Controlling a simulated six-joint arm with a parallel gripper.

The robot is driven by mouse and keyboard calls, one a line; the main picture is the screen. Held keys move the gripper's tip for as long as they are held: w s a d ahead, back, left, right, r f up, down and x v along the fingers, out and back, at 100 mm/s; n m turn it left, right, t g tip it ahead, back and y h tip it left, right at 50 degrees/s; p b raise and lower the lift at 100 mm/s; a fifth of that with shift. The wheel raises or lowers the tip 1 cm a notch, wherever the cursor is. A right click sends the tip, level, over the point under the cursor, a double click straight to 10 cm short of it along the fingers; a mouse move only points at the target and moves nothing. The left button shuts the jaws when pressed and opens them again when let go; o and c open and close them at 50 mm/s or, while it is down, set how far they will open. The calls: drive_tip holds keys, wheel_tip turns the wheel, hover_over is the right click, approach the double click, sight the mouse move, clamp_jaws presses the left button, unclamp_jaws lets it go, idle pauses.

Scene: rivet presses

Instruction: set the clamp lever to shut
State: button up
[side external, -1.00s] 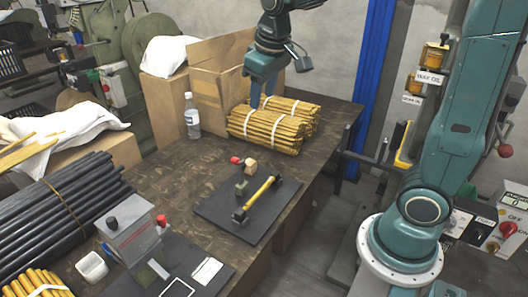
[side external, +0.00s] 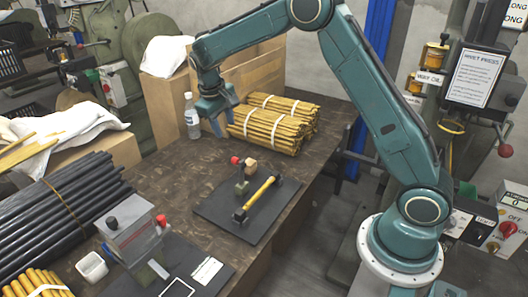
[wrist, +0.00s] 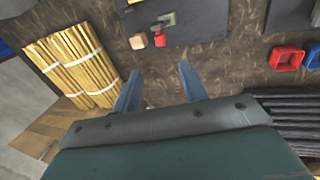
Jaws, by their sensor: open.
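The wrist view also shows the red knob (wrist: 160,40) beside the tan block (wrist: 138,41). My gripper (side external: 221,134) hangs above the bench, behind and left of the knob. In the wrist view its fingers (wrist: 159,72) are open and empty, apart from the knob.
Bundles of yellow rods (side external: 270,126) lie close right of my gripper. A water bottle (side external: 192,117) stands left of it, and cardboard boxes (side external: 240,70) behind. A grey device (side external: 131,226) and black rods (side external: 60,215) are at the front left. Red and blue bins (wrist: 288,58) show in the wrist view.

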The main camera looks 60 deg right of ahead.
sight(234, 159)
drive_tip(key=shift+w+d+f, duration=0.1)
drive_tip(key=shift+w+f, duration=0.2)
drive_tip(key=shift+f, duration=0.25)
drive_tip(key=x, duration=1.3)
drive_tip(key=shift+s+f, duration=0.1)
drive_tip(key=shift+f, duration=0.25)
clamp_jaws()
